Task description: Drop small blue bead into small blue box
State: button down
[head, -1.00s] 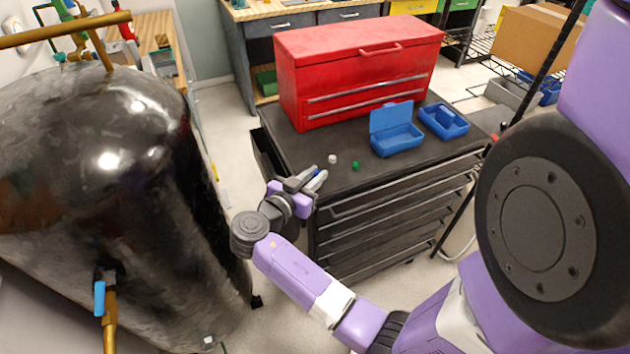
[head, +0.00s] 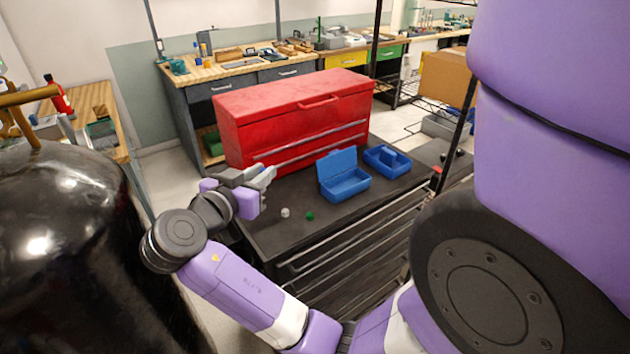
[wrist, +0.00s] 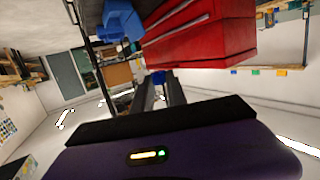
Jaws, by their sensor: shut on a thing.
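My gripper (head: 270,174) is raised above the left end of the black cabinet top, in front of the red toolbox's lower left. In the wrist view its fingers (wrist: 159,92) are close together, with a small blue bead (wrist: 158,77) between the tips. The bead cannot be made out in the head view. A blue box with its lid open (head: 345,186) stands on the cabinet top, right of the gripper. A second blue box (head: 388,161), open and divided inside, stands behind it to the right. Blue box shapes (wrist: 122,20) also show at the top of the wrist view.
A white bead (head: 285,212) and a green bead (head: 309,216) lie on the black cabinet top (head: 285,236). The large red toolbox (head: 295,120) stands at the back. A black tank (head: 60,250) is at left. The cabinet top between beads and boxes is clear.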

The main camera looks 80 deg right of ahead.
aim_at(346, 185)
jog(key=z, duration=1.85)
